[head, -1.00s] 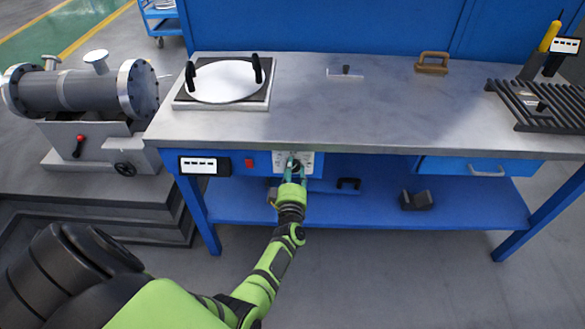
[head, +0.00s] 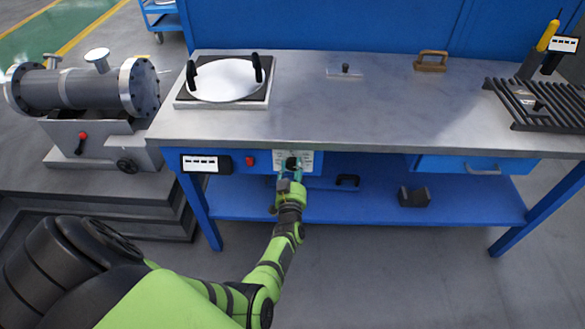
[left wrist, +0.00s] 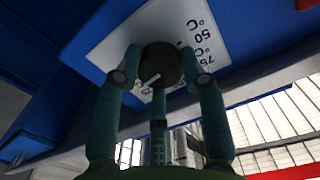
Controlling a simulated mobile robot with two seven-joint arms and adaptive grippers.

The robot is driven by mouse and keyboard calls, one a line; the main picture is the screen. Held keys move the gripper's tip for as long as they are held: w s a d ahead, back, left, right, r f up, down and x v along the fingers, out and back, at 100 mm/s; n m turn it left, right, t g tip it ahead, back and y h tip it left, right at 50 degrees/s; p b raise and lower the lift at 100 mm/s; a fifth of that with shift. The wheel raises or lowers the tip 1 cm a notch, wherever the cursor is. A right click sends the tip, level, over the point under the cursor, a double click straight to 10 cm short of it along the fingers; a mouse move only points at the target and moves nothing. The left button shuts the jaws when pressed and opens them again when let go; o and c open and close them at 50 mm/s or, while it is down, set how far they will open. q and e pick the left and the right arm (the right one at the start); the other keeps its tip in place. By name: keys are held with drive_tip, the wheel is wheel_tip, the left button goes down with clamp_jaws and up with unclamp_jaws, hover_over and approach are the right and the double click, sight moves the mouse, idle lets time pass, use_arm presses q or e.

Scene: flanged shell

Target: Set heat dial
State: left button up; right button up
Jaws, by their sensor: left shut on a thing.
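The heat dial is a round black knob (left wrist: 160,66) with a white pointer line, on a white scale plate (left wrist: 110,52) with black temperature marks. The left wrist view shows 50 °C and 75 °C; other marks are partly hidden. The pointer is toward the lower left in that view. In the head view the dial (head: 292,162) sits on the bench's blue front panel, below the hot plate (head: 225,82). My left gripper (head: 291,170) is shut around the knob, its teal fingers (left wrist: 158,85) on both sides and below. My right gripper is not in view.
A red button (head: 249,160) and a display (head: 206,164) are left of the dial. The bench edge (head: 360,146) overhangs the panel. A black handle (head: 347,181) and a dark block (head: 414,197) are on the lower shelf side. A drawer (head: 478,165) is at right.

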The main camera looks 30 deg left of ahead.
use_arm(q)
drive_tip(key=shift+r+m, duration=0.15)
drive_tip(key=shift+m, duration=1.45)
drive_tip(key=o, duration=1.1)
drive_tip(key=shift+a, duration=0.1)
drive_tip(key=shift+o, duration=0.2)
drive_tip(key=shift+f, duration=0.2)
